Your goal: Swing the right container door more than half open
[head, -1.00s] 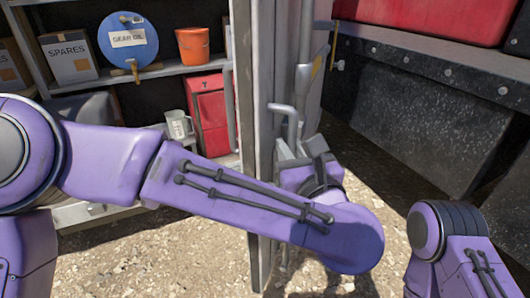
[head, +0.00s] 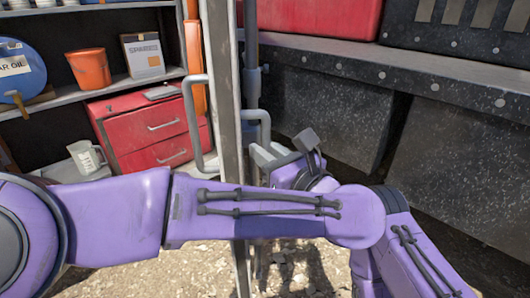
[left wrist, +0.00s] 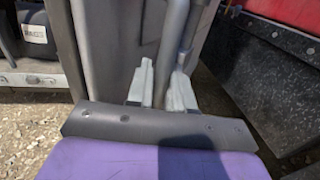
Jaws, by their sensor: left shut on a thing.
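The right container door (head: 224,150) stands almost edge-on in the middle of the head view, swung out from the container opening. It also shows as a grey panel in the left wrist view (left wrist: 112,50). A grey bent handle (head: 262,122) sits on its right face. My left gripper (head: 268,152) is on that side, shut on the handle at its lower part. In the left wrist view, its pale fingers (left wrist: 160,82) stand on the door's right side, near an upright bar (left wrist: 174,38). My forearm partly hides the door's lower part. My right gripper is not in view.
Left of the door, shelves hold a blue drum (head: 18,72), an orange bucket (head: 90,68), a spares box (head: 143,55) and a red drawer cabinet (head: 150,132). A dark metal tank wall (head: 335,110) stands at right. Gravel ground (head: 130,280) shows below.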

